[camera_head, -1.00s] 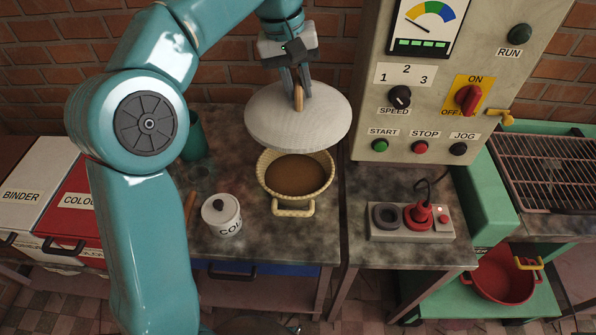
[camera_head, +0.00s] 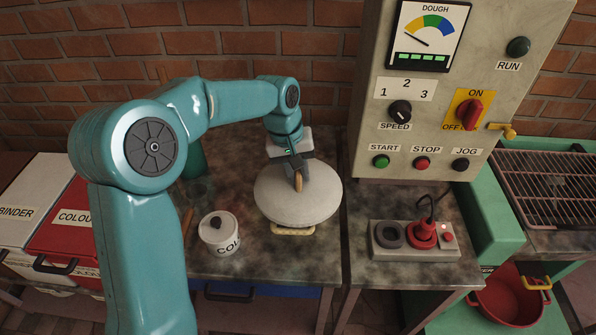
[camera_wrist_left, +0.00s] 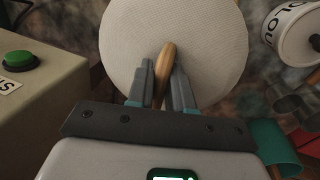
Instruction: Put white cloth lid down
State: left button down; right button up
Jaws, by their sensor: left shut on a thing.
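The white cloth lid (camera_head: 298,206) is a round pale disc with a wooden handle (camera_head: 298,182) standing up from its middle. My left gripper (camera_head: 297,176) is shut on that handle. In the left wrist view the handle (camera_wrist_left: 166,62) sits between the two fingers, with the lid (camera_wrist_left: 205,40) filling the space beyond. The lid covers the cream basket; only the basket's front handle (camera_head: 293,231) shows below the lid's near edge. I cannot tell whether the lid touches the basket's rim. My right gripper is not in view.
A white labelled jar (camera_head: 220,236) with a dark knob stands left of the lid. A green container (camera_head: 193,163) is behind it. The control panel (camera_head: 440,110) rises to the right, with a plug block (camera_head: 412,240) in front.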

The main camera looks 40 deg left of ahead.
pick_arm(q)
jog(key=shift+f, duration=0.25)
jog(key=shift+f, duration=0.2)
jog(key=c, duration=1)
grip_release()
